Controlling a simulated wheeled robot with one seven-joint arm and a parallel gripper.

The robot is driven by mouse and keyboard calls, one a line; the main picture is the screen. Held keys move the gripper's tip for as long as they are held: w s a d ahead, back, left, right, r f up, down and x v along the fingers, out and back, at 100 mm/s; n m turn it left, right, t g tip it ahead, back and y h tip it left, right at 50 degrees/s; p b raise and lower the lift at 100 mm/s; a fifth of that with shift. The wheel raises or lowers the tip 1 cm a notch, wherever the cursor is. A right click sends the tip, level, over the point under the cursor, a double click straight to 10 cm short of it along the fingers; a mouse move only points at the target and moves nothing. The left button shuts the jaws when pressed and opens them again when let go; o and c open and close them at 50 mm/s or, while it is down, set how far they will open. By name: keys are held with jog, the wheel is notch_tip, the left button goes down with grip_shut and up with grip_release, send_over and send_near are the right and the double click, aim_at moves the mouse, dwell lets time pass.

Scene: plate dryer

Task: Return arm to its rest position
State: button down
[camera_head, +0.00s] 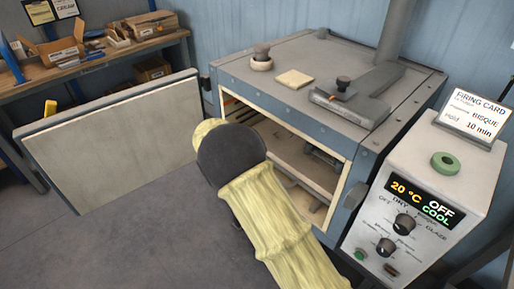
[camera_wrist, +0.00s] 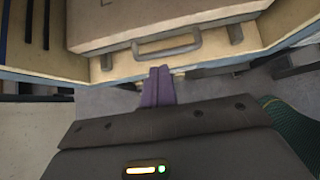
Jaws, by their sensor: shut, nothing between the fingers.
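My arm in its pale yellow sleeve reaches from the bottom right of the head view to the front of the dryer's open chamber. My gripper (camera_wrist: 158,88) shows in the wrist view as two purple fingers pressed together, with nothing between them. Their tips are just in front of a pale slab-like part with a grey bar handle (camera_wrist: 166,46); I cannot tell whether they touch it. In the head view my own arm hides the gripper. The dryer (camera_head: 290,75) stands with its door (camera_head: 110,140) swung wide open to the left.
The control box (camera_head: 420,200) at the right reads 20 °C, OFF and COOL, with a green ring and a firing card (camera_head: 474,117) on top. A weight, pale tile and metal parts lie on the dryer's roof. A cluttered workbench (camera_head: 95,65) stands behind the door. Floor at lower left is clear.

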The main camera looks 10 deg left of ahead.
jog(key=s+d+r+m+g+y, duration=0.2)
jog(key=s+d+r+m+g, duration=0.1)
jog(key=s+d+m, duration=0.65)
jog(key=s+d+r+m+g+y, duration=0.25)
jog(key=s+d+m, duration=0.35)
jog(key=d+m, duration=0.55)
jog(key=s+d+r+m, duration=0.2)
jog(key=s+d+m, duration=0.45)
jog(key=s, duration=0.25)
jog(key=shift+m+t+y, duration=0.45)
jog(key=shift+m, duration=0.1)
jog(key=p+v, duration=0.6)
jog(key=shift+w, duration=0.1)
